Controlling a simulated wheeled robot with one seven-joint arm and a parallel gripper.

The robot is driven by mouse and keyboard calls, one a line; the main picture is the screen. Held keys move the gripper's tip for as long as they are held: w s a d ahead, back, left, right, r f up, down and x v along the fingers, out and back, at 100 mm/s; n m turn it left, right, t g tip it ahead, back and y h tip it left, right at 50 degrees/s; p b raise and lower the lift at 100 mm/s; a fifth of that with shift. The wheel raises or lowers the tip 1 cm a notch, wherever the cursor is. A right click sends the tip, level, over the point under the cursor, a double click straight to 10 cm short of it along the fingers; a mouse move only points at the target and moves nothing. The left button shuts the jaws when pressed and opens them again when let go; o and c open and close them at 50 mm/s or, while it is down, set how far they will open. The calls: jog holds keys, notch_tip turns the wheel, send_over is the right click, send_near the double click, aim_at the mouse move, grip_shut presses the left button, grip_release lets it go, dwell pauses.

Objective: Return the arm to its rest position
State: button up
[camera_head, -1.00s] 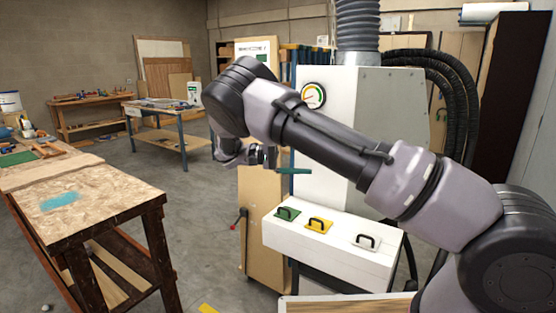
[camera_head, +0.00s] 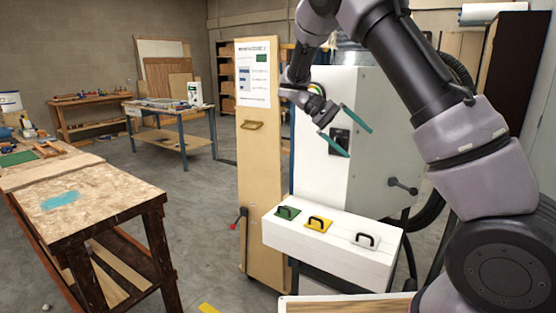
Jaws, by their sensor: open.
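My gripper (camera_head: 345,134) is in the upper middle of the head view, at the end of my raised and folded arm. Its two teal fingers are spread apart with nothing between them. It hangs in front of the white machine cabinet (camera_head: 321,170), above the white box (camera_head: 330,247) with green, yellow and white handled pieces on top. My arm hides the upper part of the cabinet and part of its gauge.
A tall wooden panel (camera_head: 263,190) with a posted sheet stands left of the cabinet. A workbench (camera_head: 105,196) with a blue patch is at the left. A wood-topped surface (camera_head: 345,305) is at the bottom edge. Open floor lies between bench and panel.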

jog(key=s+d+r+m+t+y, duration=0.1)
jog(key=s+d+r+t+y, duration=0.1)
jog(key=s+r+t+y, duration=0.4)
jog(key=s+d+r+m+t+y, duration=0.2)
jog(key=s+r+t+y, duration=0.3)
jog(key=s, duration=0.9)
jog(key=shift+s+r+t+y, duration=0.4)
jog(key=shift+r+t, duration=0.3)
jog(key=shift+r, duration=0.3)
jog(key=shift+a, duration=0.1)
